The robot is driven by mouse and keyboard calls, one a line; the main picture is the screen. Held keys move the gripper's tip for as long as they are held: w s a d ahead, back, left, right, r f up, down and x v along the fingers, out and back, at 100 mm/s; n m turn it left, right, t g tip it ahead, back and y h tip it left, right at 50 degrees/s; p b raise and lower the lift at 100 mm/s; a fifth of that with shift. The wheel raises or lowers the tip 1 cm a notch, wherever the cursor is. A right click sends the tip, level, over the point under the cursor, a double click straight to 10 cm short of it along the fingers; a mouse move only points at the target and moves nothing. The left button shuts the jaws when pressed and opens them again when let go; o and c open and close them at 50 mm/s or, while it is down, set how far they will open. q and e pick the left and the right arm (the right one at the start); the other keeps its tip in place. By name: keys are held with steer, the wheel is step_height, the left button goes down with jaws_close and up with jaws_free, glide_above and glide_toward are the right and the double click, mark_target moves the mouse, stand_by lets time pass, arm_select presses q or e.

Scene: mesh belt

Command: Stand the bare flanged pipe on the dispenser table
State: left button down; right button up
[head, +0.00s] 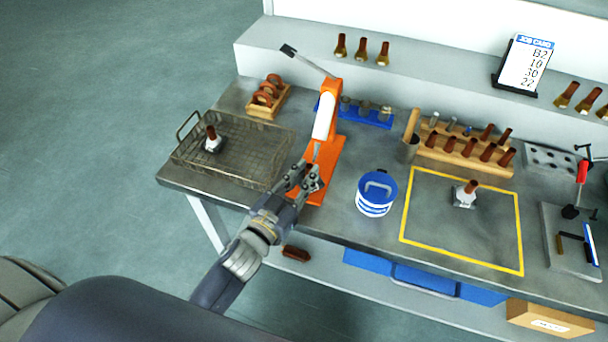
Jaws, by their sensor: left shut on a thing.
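My left gripper (305,178) reaches in from below and is shut at the near end of the orange dispenser's base plate (329,160). Its fingers hide most of what it grips; a small grey piece, which looks like the bare flanged pipe, is between them. I cannot tell whether that piece touches the plate. The dispenser (325,115) has a white body section and a long lever raised to the left. One brown-topped flanged pipe (213,140) stands in the wire mesh basket (180,150). Another (466,194) stands inside the yellow outline (402,238). My right gripper is not in view.
A blue and white tub (376,194) stands right of the gripper. A wooden rack (470,152) of brown-topped pieces, a blue holder (372,118) and a wooden tray of brown rings (262,103) line the back. A brown piece (297,253) lies below the bench's front edge.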

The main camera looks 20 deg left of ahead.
arm_select(q)
steer(key=c, duration=1.5)
jaws_free()
steer(key=shift+r, duration=0.15)
steer(key=shift+s+f, duration=0.2)
steer(key=shift+s, duration=0.1)
steer(key=shift+b+v, duration=1.3)
steer(key=shift+v, duration=4.4)
steer(key=shift+a+r, duration=0.1)
